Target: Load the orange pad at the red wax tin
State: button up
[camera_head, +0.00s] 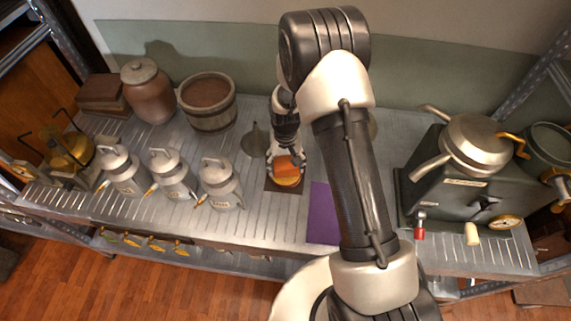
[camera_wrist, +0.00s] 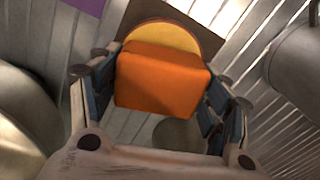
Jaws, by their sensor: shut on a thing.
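My gripper (camera_head: 286,160) points down over the shelf and is shut on the orange pad (camera_wrist: 162,82), a block with rounded edges. The pad also shows between the fingers in the head view (camera_head: 288,167). Just beyond the pad in the wrist view is a round tin with a yellow-orange face (camera_wrist: 165,36); it also shows right under the pad in the head view (camera_head: 287,182). The tin stands on a brown square mat (camera_head: 270,187). The pad overlaps the tin in both views; I cannot tell whether they touch.
A grey funnel (camera_head: 254,143) stands just left of my gripper. Several metal cans (camera_head: 219,184) stand further left, with a wooden bucket (camera_head: 208,103) behind. A purple mat (camera_head: 322,214) lies to the right. A dark green stove with a pan (camera_head: 472,143) fills the right end.

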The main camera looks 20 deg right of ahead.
aim_at(286, 162)
jog(key=shift+r+p, duration=1.9)
jog(key=shift+r, duration=1.3)
